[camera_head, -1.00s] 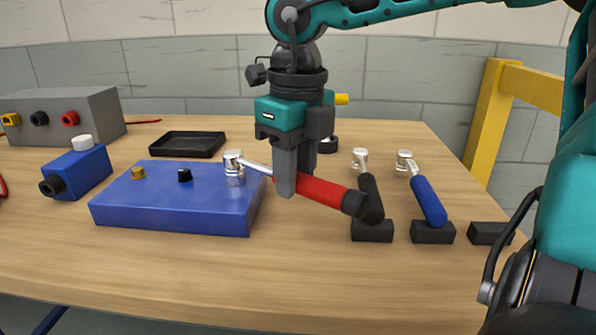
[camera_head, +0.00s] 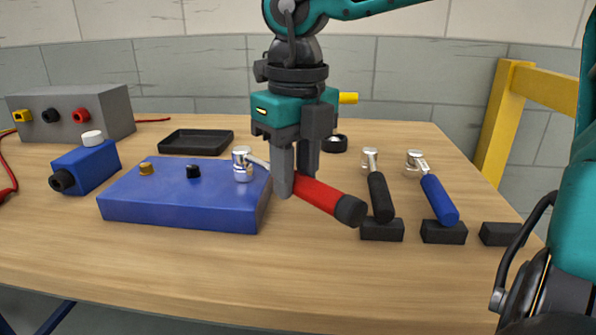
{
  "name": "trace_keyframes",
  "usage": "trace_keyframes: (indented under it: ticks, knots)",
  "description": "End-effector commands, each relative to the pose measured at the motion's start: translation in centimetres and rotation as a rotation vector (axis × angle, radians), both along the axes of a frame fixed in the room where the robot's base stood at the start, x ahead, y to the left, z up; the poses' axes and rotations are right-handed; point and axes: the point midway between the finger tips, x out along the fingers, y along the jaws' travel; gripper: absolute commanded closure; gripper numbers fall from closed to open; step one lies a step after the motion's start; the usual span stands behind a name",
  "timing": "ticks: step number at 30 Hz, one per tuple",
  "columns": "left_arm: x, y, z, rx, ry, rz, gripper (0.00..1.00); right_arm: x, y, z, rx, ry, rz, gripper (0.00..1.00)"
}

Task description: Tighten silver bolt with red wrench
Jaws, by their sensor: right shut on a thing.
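A red-handled wrench (camera_head: 325,198) is held in my right gripper (camera_head: 294,190), which is shut on its handle near the metal shaft. The black end of the handle points to the right and toward me. The wrench's silver head (camera_head: 241,153) is at the silver bolt (camera_head: 243,174) at the right end of the blue block (camera_head: 180,212). The head covers the bolt's top, so I cannot tell how well it is seated. My left gripper is not in view.
A brass bolt (camera_head: 147,168) and a black bolt (camera_head: 194,171) stand on the same block. A black wrench (camera_head: 380,195) and a blue wrench (camera_head: 438,199) rest on black holders at right. A black tray (camera_head: 196,142) lies behind. The front of the table is clear.

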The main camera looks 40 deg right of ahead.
Motion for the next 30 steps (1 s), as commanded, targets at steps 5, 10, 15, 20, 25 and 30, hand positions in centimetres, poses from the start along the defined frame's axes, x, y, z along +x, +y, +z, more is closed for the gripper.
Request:
trace_keyframes:
  ticks: [5, 10, 15, 20, 25, 30]
  knots:
    - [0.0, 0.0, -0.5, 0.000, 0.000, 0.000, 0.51, 0.1, 0.7, -0.1, 0.000, -0.002, -0.053, 1.00]
    - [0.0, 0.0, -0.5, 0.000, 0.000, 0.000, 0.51, 0.1, 0.8, 0.0, 0.001, -0.002, -0.063, 1.00]
    - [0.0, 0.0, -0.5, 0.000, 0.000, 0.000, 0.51, 0.1, 0.8, 0.0, 0.001, -0.001, -0.064, 1.00]
    - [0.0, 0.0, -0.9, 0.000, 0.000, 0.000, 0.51, 0.1, 1.2, -0.1, 0.000, -0.001, -0.095, 1.00]
    - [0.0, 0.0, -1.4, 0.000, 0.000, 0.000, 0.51, 0.2, 2.0, -0.1, 0.000, -0.001, -0.152, 1.00]
    - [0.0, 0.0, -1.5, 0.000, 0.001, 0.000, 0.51, 0.2, 2.1, 0.0, 0.001, -0.001, -0.165, 1.00]
